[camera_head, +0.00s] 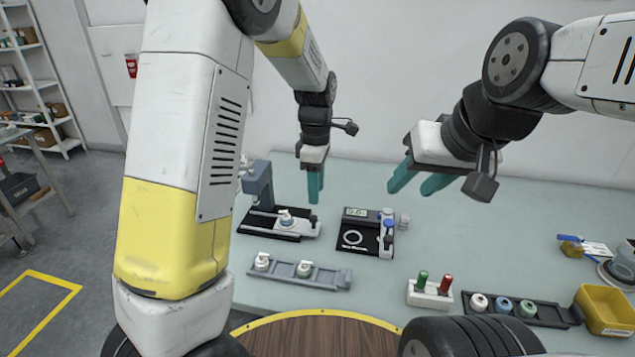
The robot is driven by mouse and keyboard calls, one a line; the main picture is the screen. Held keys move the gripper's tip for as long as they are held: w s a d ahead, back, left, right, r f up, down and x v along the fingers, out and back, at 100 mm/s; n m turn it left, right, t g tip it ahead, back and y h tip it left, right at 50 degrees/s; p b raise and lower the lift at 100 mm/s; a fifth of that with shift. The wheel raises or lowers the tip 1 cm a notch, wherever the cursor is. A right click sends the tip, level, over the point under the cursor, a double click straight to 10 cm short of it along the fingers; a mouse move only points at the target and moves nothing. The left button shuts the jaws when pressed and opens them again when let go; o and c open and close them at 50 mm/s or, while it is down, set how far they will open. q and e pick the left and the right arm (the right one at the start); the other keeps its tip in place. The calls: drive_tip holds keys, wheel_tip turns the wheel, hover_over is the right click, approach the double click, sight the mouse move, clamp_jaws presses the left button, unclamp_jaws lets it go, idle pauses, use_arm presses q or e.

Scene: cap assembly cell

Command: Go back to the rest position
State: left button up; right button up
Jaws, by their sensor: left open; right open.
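My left gripper (314,196) hangs above the table near the small grey press station (260,187), with its green fingers pointing down. Seen nearly edge-on, it is open and nothing shows between its fingers. My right gripper (408,190) is held up to the right, above the back of the table, with its two green fingers apart and empty. Both grippers are clear of the parts. A white capped piece (286,217) sits in the press station's fixture.
On the table (480,240) are a grey rack with two pieces (328,277), a white block with green and red pegs (430,293), a dark tray with several capped pieces (550,312) and a yellow bin (606,310). Tools (583,247) lie at right. The back right is clear.

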use_arm(q)
drive_tip(key=shift+r, duration=0.1)
drive_tip(key=s+a+r+m+t+h, duration=0.3)
drive_tip(key=s+a+r+m, duration=0.5)
drive_tip(key=s+r, duration=0.3)
drive_tip(key=s+a+r+m+t, duration=0.3)
drive_tip(key=s+a+r+m, duration=0.1)
drive_tip(key=s+m, duration=0.4)
drive_tip(key=shift+s+a+r+y, duration=0.2)
drive_tip(key=shift+s+y, duration=0.2)
drive_tip(key=shift+s, duration=0.8)
